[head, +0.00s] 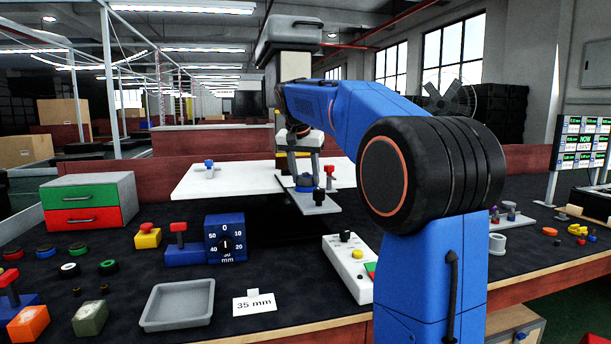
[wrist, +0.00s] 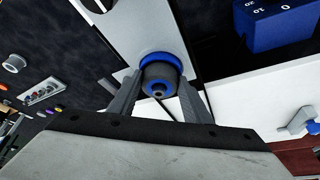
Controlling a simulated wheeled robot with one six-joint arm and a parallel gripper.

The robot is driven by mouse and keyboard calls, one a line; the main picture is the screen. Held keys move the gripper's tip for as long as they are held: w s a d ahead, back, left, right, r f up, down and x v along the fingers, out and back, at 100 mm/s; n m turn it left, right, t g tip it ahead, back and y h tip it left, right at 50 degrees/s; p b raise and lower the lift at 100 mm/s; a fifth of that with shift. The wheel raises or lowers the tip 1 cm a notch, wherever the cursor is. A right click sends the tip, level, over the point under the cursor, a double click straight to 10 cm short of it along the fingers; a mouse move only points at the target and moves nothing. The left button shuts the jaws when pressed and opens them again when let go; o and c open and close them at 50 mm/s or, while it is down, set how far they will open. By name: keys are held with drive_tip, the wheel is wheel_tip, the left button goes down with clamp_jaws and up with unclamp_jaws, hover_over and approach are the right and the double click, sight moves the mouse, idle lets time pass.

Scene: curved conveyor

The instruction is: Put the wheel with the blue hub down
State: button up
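The wheel with the blue hub (wrist: 158,82) is dark and round, with a small peg at its hub centre in the wrist view. It sits between the two fingers of my gripper (wrist: 160,98), which appear to touch its sides. A wider blue ring (wrist: 161,57) shows just beyond the wheel, over a pale grey plate (wrist: 128,38). In the head view my gripper (head: 305,178) points down at this grey plate (head: 322,206), with blue at its fingertips. I cannot tell whether the wheel touches the plate.
A black knob (head: 319,197) stands on the plate beside my gripper, with a red knob (head: 329,172) behind. A white board (head: 225,181) lies behind. A blue dial block (head: 225,238), a control box (head: 350,266) and an empty grey tray (head: 178,304) are nearer. Several loose wheels (head: 69,269) lie left.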

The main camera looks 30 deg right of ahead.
drive_tip(key=shift+f, duration=0.55)
drive_tip(key=shift+o, duration=0.2)
drive_tip(key=v, duration=1.2)
drive_tip(key=shift+w+r, duration=0.25)
drive_tip(key=shift+r, duration=0.1)
drive_tip(key=shift+d, duration=0.1)
drive_tip(key=s+a+f+n+y, duration=0.1)
drive_tip(key=s+a+f+n, duration=0.2)
drive_tip(key=s+f, duration=0.9)
drive_tip(key=s+a+f+n+t+y, duration=0.1)
drive_tip(key=s+a+f+n, duration=0.2)
drive_tip(key=s+f, duration=0.9)
drive_tip(key=s+a+f+n+y, duration=0.1)
drive_tip(key=s+a+f+n, duration=0.3)
drive_tip(key=s+a+f, duration=0.4)
drive_tip(key=s+f, duration=0.4)
drive_tip(key=f, duration=0.2)
drive_tip(key=shift+s+a+f+t+y, duration=0.25)
drive_tip(key=shift+t+y, duration=0.05)
